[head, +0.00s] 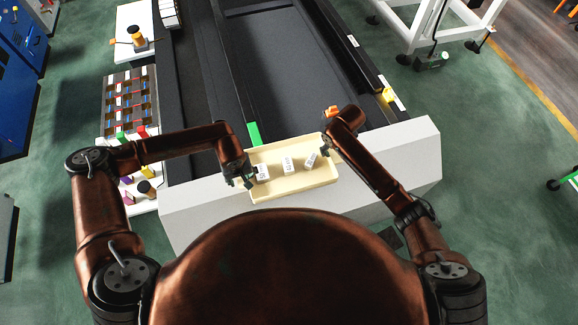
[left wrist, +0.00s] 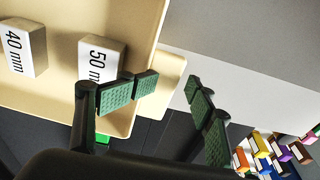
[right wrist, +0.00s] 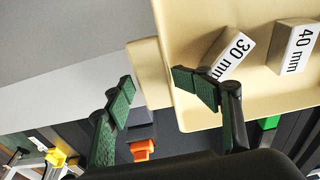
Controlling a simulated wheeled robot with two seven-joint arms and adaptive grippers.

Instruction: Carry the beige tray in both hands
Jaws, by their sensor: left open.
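The beige tray (head: 290,191) rests on the front of the rack, slightly tilted in the picture. It holds three white blocks, marked 50 mm (left wrist: 98,60), 40 mm (left wrist: 27,48) and 30 mm (right wrist: 232,52). My left gripper (head: 243,180) is at the tray's left end. In the left wrist view its open fingers stand on either side of the end wall and its tab (left wrist: 170,82). My right gripper (head: 326,143) is at the right end. In the right wrist view its fingers are apart, on either side of the tab (right wrist: 148,75). Contact cannot be told.
The pale grey front panel (head: 410,155) lies under and beside the tray. The dark rack bed (head: 290,70) stretches behind it. A side shelf (head: 130,88) with coloured items stands at left. An orange item (head: 333,111) lies just behind my right gripper.

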